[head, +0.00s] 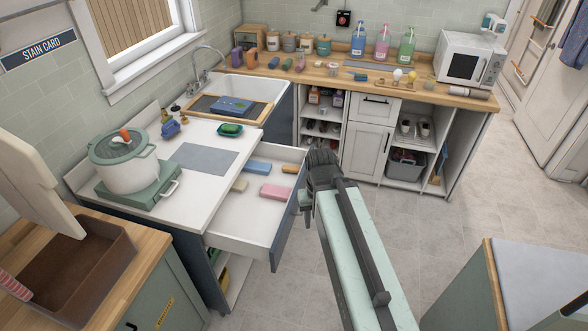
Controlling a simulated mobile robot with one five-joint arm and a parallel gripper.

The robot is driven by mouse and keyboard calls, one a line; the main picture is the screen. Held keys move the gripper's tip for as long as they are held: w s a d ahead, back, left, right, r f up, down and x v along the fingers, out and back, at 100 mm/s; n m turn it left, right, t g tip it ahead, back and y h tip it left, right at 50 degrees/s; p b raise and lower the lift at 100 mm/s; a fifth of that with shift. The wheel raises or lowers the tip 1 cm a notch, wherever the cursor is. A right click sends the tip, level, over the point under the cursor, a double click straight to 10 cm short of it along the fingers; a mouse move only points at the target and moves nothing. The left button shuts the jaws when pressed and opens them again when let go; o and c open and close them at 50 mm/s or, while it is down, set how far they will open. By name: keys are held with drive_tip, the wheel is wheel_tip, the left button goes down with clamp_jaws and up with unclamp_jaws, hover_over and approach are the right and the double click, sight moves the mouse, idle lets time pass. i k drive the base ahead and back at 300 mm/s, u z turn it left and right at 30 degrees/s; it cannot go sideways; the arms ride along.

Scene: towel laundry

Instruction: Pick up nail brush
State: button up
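I cannot tell for sure which item is the nail brush. Several small block-shaped items lie in the open white drawer: a pink one (276,192), a blue one (259,168), a beige one (240,185) and a yellow one (289,169). They are too small to show bristles. My gripper (306,201) is at the far end of my pale green arm, just right of the drawer's front. Its fingers are small and partly hidden by the wrist, so I cannot tell whether they are open or shut. No item shows in it.
The open drawer (225,226) juts out from the white counter (194,191). A pot (130,172) stands on that counter, and a green dish (229,129) is near the sink (258,88). A wooden counter (345,84) runs along the back. Floor at the right is clear.

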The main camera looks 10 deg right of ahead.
sight(285, 168)
drive_tip(key=z, duration=1)
drive_tip(key=i, duration=3.65)
drive_tip(key=u, duration=3.55)
drive_tip(key=k, duration=0.5)
drive_tip(key=u, duration=0.85)
